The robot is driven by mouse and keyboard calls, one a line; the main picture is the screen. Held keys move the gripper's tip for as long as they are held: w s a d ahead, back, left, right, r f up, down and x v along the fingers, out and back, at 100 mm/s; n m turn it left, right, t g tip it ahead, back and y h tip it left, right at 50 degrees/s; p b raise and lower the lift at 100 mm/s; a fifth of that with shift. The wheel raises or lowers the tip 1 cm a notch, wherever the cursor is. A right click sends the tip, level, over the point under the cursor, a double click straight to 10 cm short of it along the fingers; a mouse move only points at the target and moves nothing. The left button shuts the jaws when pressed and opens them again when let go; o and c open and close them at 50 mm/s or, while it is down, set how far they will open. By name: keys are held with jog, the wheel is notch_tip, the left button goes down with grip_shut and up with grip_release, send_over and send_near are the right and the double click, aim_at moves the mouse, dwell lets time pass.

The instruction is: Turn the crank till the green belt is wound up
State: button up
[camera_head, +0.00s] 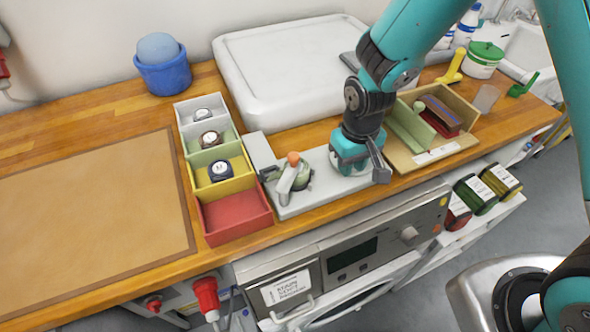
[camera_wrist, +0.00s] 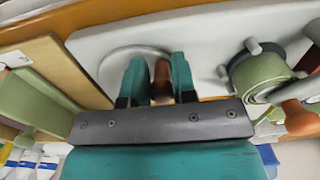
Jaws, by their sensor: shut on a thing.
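The crank is a pale disc (camera_wrist: 112,64) with a brown upright knob (camera_wrist: 162,80) on the grey winding plate (camera_wrist: 205,50). My gripper (camera_wrist: 162,72) is shut on that knob, one teal finger on each side. In the head view my gripper (camera_head: 350,166) points down over the right part of the plate (camera_head: 310,200) and hides the knob. The green belt (camera_wrist: 258,72) is coiled in layers around the spool beside the crank. In the head view the coil (camera_head: 303,180) sits left of my gripper, partly behind a pale lever with an orange knob (camera_head: 293,158).
Left of the plate stands a row of white, green, yellow and red bins (camera_head: 234,216); the red one is empty, the others hold coiled belts. A wooden box (camera_head: 462,106) with a green divider stands close right. A large white lid (camera_head: 285,65) lies behind.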

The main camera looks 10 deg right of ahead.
aim_at(369, 165)
jog(key=shift+w+d, duration=0.1)
jog(key=shift+d, duration=1.15)
jog(key=shift+w+d+r+p, duration=0.1)
jog(key=shift+w+d+p, duration=0.05)
jog(key=shift+w+d, duration=0.45)
jog(key=shift+w+d+p, duration=0.15)
jog(key=shift+w+d, duration=0.2)
jog(key=shift+d, duration=0.35)
jog(key=o, duration=0.6)
jog(key=shift+s, duration=0.1)
notch_tip(369, 165, up, 8)
jog(key=p, duration=0.6)
jog(key=s+a+r+n+y+b, duration=0.1)
jog(key=s+a+r+y+b, duration=0.1)
jog(key=s+r, duration=0.6)
jog(key=s+a+r+n+y+b, duration=0.2)
jog(key=s+a+r+b, duration=0.1)
jog(key=s+r, duration=0.5)
jog(key=s+a, duration=0.1)
jog(key=s, duration=0.2)
jog(key=shift+s+a+r, duration=0.15)
jog(key=shift+s+a, duration=0.05)
jog(key=shift+s, duration=0.2)
